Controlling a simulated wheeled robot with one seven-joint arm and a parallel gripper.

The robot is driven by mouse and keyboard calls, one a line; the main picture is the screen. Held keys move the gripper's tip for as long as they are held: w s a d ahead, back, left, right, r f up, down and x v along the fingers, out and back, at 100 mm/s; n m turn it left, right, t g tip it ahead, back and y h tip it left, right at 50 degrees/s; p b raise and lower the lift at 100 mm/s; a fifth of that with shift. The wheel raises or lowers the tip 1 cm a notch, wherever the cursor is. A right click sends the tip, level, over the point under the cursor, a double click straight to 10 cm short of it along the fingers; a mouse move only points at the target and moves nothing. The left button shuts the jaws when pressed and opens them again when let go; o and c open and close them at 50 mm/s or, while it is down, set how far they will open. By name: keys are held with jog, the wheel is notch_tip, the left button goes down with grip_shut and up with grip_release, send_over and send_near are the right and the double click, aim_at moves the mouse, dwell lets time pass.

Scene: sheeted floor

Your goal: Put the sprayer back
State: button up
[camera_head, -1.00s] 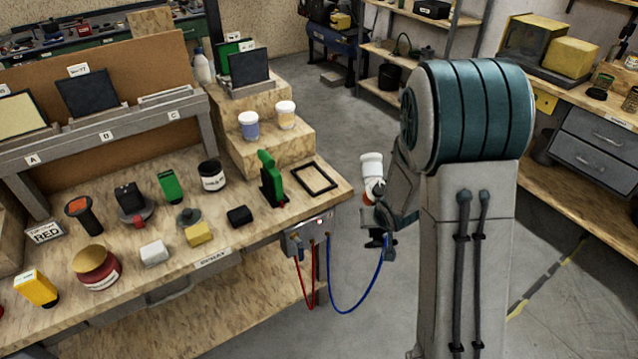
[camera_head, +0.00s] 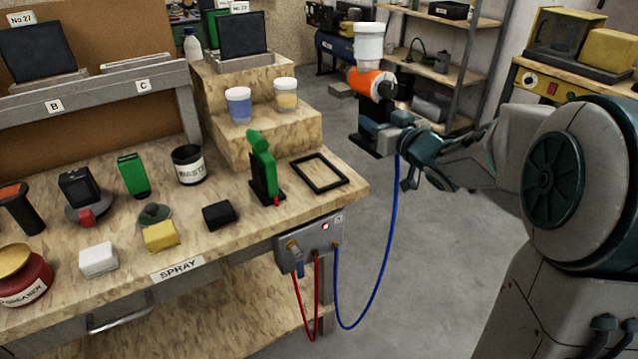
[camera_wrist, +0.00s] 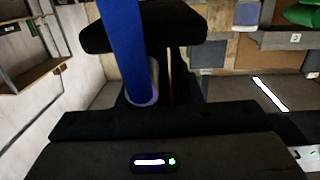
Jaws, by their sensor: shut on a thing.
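The orange sprayer (camera_head: 370,82) with a white cup (camera_head: 364,46) on top is held upright in the air, to the right of the bench. My gripper (camera_head: 382,128) is shut on its lower part. A blue hose (camera_head: 391,210) hangs from the sprayer to a grey box on the bench front; it also crosses the wrist view (camera_wrist: 122,40). A black rectangular frame (camera_head: 320,174) lies empty on the bench's right corner. A green sprayer (camera_head: 263,170) stands in a black holder to the left of the frame. The sprayer's grip is hidden by my gripper.
The grey box (camera_head: 318,244) with red and blue hoses sticks out from the bench front. A stepped wooden riser (camera_head: 265,140) with two jars stands behind the frame. Small items cover the bench's left. Open floor (camera_head: 440,240) lies to the right.

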jog(key=shift+w+a+r+n+y+b, duration=0.2)
jog(key=shift+a+r+n+y+b, duration=0.15)
jog(key=shift+r+y+b, duration=0.3)
jog(key=shift+w+a+f+b, duration=0.35)
jog(key=shift+a+f+b, duration=0.4)
jog(key=shift+a+f, duration=1.15)
jog(key=shift+w+a+f+b, duration=0.3)
jog(key=shift+a+f+b, duration=0.4)
jog(key=shift+a+f, duration=1.15)
jog(key=shift+w+a+f+b, duration=0.35)
jog(key=shift+a+f+b, duration=0.4)
jog(key=shift+a+f, duration=1.1)
jog(key=shift+a+r, duration=0.2)
jog(key=shift+f+b, duration=0.25)
jog(key=shift+b, duration=0.05)
jog(key=o, duration=0.7)
jog(key=shift+c, duration=0.2)
